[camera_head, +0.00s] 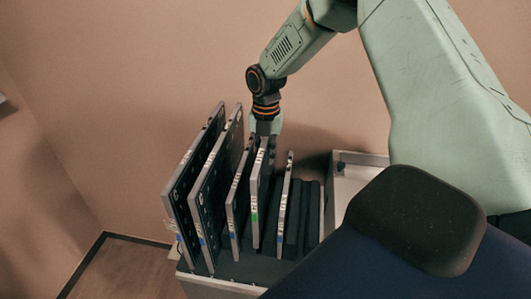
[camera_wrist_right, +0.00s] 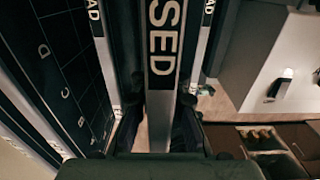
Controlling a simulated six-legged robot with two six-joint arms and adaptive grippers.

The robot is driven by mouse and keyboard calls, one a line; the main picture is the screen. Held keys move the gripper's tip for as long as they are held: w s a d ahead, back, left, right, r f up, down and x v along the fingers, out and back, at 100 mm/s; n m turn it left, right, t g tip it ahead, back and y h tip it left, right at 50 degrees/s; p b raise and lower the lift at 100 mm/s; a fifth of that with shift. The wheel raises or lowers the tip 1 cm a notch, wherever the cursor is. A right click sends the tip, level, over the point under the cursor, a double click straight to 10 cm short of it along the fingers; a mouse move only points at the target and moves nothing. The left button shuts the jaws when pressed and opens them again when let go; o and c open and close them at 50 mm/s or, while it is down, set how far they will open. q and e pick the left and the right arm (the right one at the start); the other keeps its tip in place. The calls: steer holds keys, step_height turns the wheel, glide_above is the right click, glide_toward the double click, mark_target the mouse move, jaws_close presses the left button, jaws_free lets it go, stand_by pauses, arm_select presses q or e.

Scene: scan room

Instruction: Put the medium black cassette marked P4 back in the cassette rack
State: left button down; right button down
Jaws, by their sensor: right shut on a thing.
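My right gripper (camera_head: 265,126) reaches down from above and is shut on the top edge of a slim cassette (camera_head: 257,205) with a grey edge and a green mark. The cassette stands upright in the row of the cassette rack (camera_head: 222,284), between other cassettes. I cannot tell whether its bottom rests in the slot, and its P4 mark is not legible. In the right wrist view the cassette's edge (camera_wrist_right: 161,75), with the letters "SED", runs between the two fingers of my right gripper (camera_wrist_right: 160,125). My left gripper is not in view.
Two large cassettes (camera_head: 208,200) and a smaller one (camera_head: 236,205) stand to the left. Another thin cassette (camera_head: 284,205) stands close on the right, beside dark dividers (camera_head: 302,205). A light tray (camera_head: 350,175) lies right of the rack. The wall is behind.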

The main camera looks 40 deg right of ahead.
steer(key=shift+a+f, duration=0.1)
steer(key=shift+f, duration=0.05)
steer(key=shift+f+b, duration=0.45)
steer(key=shift+f, duration=0.3)
steer(key=shift+f, duration=0.15)
steer(key=shift+f, duration=0.1)
steer(key=shift+w+f+b, duration=0.1)
steer(key=shift+f+b, duration=0.35)
steer(key=shift+f, duration=0.1)
steer(key=shift+f, duration=0.25)
steer(key=shift+f, duration=0.1)
